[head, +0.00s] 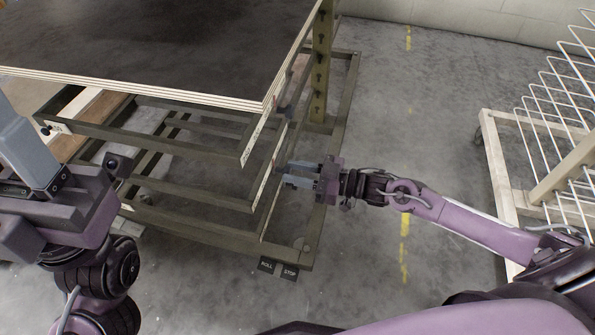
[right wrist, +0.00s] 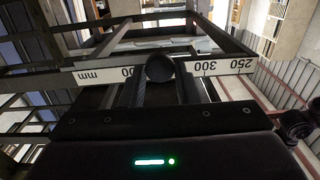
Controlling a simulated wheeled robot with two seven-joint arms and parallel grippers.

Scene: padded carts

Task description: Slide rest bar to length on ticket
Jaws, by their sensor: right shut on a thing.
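The rest bar with its white millimetre scale (right wrist: 225,67) crosses the right wrist view; "250" and "300" are readable, and another number is partly hidden behind a round dark knob (right wrist: 160,68). My right gripper (right wrist: 161,88) is shut on this knob, in front of the scale. In the head view my right gripper (head: 288,175) reaches in from the right at the side of the cart's lower olive frames, beside a pale scale strip (head: 269,192). My left gripper (head: 30,160) is at the left edge, its fingertip gap unclear. No ticket is visible.
The cart's dark top board (head: 170,40) overhangs the olive frames. Pedals marked ROLL and STOP (head: 278,269) sit at its base corner. A white wire rack (head: 555,130) on a pale wooden base stands at right. Grey floor lies open between them.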

